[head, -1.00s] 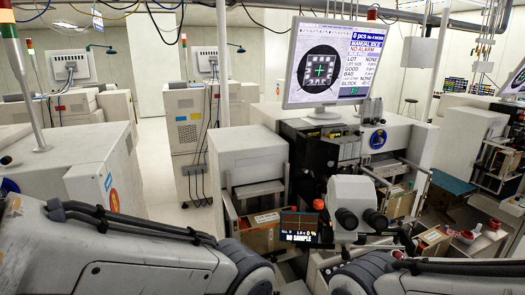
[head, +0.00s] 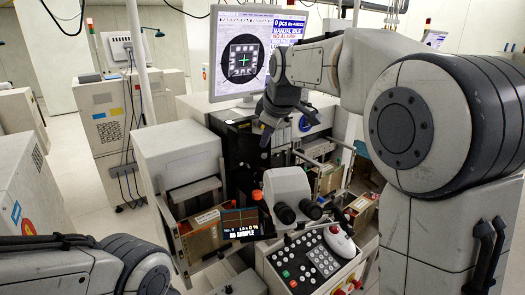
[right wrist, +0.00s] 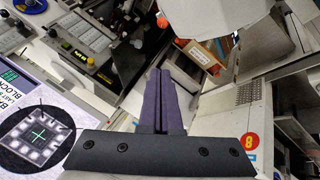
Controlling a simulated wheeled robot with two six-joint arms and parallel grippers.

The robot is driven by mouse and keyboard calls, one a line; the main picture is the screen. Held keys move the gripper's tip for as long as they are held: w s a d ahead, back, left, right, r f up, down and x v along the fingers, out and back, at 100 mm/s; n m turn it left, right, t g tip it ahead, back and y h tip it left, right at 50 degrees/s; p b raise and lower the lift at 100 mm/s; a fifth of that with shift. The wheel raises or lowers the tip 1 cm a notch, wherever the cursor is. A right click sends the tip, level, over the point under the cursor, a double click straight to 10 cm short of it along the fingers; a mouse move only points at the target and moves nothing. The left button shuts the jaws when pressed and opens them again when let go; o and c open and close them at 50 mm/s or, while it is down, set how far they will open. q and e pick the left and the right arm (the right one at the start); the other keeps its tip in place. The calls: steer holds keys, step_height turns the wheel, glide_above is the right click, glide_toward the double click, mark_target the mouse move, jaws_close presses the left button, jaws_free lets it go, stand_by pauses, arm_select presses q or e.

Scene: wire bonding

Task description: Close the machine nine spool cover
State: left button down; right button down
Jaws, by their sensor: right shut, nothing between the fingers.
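The machine (head: 180,150) stands ahead with a monitor (head: 243,60) on top and a microscope head (head: 288,185) at its front. I cannot make out for certain which part is the spool cover. My right gripper (head: 266,136) hangs below the monitor, left of the disc. In the right wrist view its purple fingers (right wrist: 158,95) are together and empty. My left gripper is out of view.
A small display (head: 240,223) and a button panel (head: 308,262) with a white mouse (head: 338,240) sit low in front. Another machine with a red "8" label (right wrist: 250,141) shows in the right wrist view. Free floor (head: 105,215) lies at the left.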

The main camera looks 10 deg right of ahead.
mark_target(264, 153)
steer(key=w+f+p, duration=0.2)
steer(key=w+f, duration=0.1)
steer(key=w+d+f+p, duration=0.1)
steer(key=w+f+p, duration=0.2)
steer(key=w+f, duration=0.2)
steer(key=shift+w+d+f+p, duration=0.3)
steer(key=shift+d+f+p, duration=0.05)
steer(key=shift+p, duration=0.05)
